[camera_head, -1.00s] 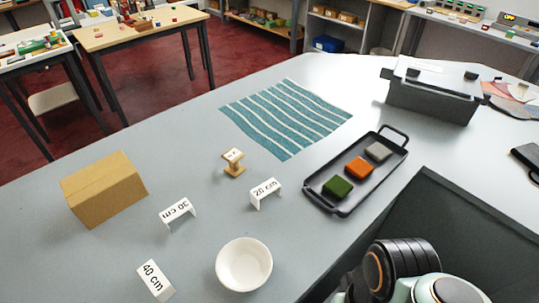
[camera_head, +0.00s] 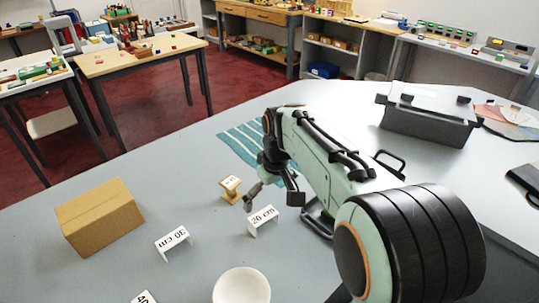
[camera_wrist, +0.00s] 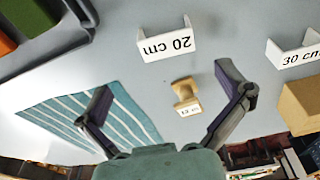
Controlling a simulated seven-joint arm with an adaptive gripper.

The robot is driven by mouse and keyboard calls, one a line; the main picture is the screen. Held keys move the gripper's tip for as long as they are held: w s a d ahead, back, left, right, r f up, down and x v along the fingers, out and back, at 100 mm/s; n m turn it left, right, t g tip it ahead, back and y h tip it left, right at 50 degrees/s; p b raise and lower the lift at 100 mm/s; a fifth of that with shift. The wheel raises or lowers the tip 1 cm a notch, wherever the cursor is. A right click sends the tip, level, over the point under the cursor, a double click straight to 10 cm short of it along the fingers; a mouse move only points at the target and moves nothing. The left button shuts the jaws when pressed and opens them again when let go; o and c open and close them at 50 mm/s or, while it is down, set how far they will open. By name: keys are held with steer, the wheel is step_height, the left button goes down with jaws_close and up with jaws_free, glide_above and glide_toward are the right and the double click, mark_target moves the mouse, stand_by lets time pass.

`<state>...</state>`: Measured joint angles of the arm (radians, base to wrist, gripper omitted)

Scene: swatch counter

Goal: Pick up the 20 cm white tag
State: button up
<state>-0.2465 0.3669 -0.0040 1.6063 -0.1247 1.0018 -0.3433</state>
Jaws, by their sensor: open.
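The 20 cm tag (camera_head: 263,220) is a white folded card standing on the grey counter, with black print. It also shows in the wrist view (camera_wrist: 167,42), upside down, beyond my fingertips and roughly between them sideways. My gripper (camera_head: 272,196) is open and empty, just behind the tag in the head view and apart from it. In the wrist view its two dark fingers (camera_wrist: 165,85) are spread wide. A small wooden stand with a white label (camera_head: 231,189) is close to the tag; in the wrist view the stand (camera_wrist: 184,92) shows between the fingers.
A 30 cm tag (camera_head: 173,241) stands to the left, near a cardboard box (camera_head: 99,217). A 40 cm tag (camera_head: 144,297) and a white bowl (camera_head: 242,287) are in front.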

mark_target(264, 216)
steer(key=f, duration=0.2)
steer(key=a+f, duration=0.1)
steer(key=f, duration=0.5)
steer(key=shift+w+a, duration=0.15)
steer(key=shift+w, duration=0.05)
steer(key=c, duration=0.9)
